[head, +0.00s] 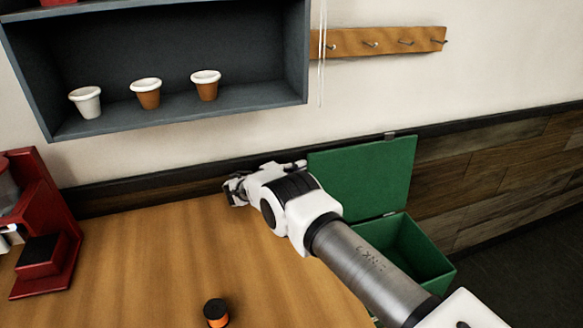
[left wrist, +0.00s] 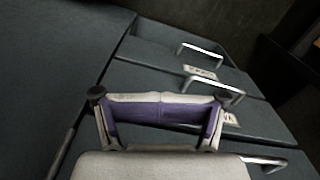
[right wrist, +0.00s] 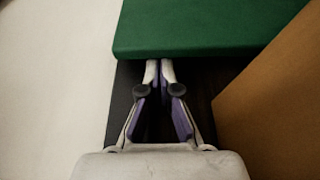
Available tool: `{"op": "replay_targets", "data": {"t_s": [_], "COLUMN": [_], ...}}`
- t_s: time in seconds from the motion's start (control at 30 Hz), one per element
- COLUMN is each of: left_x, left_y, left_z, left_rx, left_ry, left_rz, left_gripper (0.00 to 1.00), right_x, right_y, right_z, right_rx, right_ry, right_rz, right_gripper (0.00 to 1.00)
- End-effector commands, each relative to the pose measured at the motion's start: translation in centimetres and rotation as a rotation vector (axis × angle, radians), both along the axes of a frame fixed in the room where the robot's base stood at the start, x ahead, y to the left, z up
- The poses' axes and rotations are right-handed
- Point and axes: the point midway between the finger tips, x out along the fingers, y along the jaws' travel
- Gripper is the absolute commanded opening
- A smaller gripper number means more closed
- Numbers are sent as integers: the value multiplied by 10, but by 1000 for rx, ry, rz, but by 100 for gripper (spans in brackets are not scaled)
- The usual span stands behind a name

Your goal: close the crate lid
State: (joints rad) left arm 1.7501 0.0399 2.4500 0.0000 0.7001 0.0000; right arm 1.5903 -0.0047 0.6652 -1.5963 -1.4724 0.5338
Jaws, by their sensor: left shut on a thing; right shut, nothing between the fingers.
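The green crate (head: 420,252) stands open at the right end of the table, its dark inside showing. Its lid (head: 365,170) is raised, tilted up near the wall, and my right arm crosses in front of its lower left part. My right gripper (head: 236,190) is left of the lid, near the wall and the table's back edge. In the right wrist view the shut, empty fingers (right wrist: 159,68) point at the green lid (right wrist: 210,28); I cannot tell if they touch it. My left gripper (left wrist: 160,105) shows only in the left wrist view, fingers folded inward; what it grips cannot be made out.
The wooden table (head: 150,250) is mostly clear, with a black and orange cylinder (head: 216,312) at the front. A red machine (head: 45,230) stands at the left. A wall shelf (head: 180,122) holds three cups. Grey drawers (left wrist: 190,110) lie beyond my left gripper.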

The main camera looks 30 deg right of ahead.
Motion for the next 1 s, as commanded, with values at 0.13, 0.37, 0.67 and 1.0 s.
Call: {"op": "replay_targets", "data": {"t_s": [0.13, 0.37, 0.67, 1.0], "left_x": [0, 0, 0, 0], "left_y": [0, 0, 0, 0], "left_z": [0, 4, 44, 83], "left_rx": [0, 0, 0, 0], "left_ry": [0, 0, 0, 0], "left_rz": [0, 0, 0, 0], "left_gripper": [0, 0, 0, 0], "right_x": [0, -2, -30, -88], "right_y": [0, 1, 8, 22], "right_z": [0, 2, 14, 8], "right_rx": [0, -2, -28, -32], "right_ry": [0, -6, -109, -124], "right_rz": [0, 0, 1, 0], "right_gripper": [0, 0, 0, 0]}}
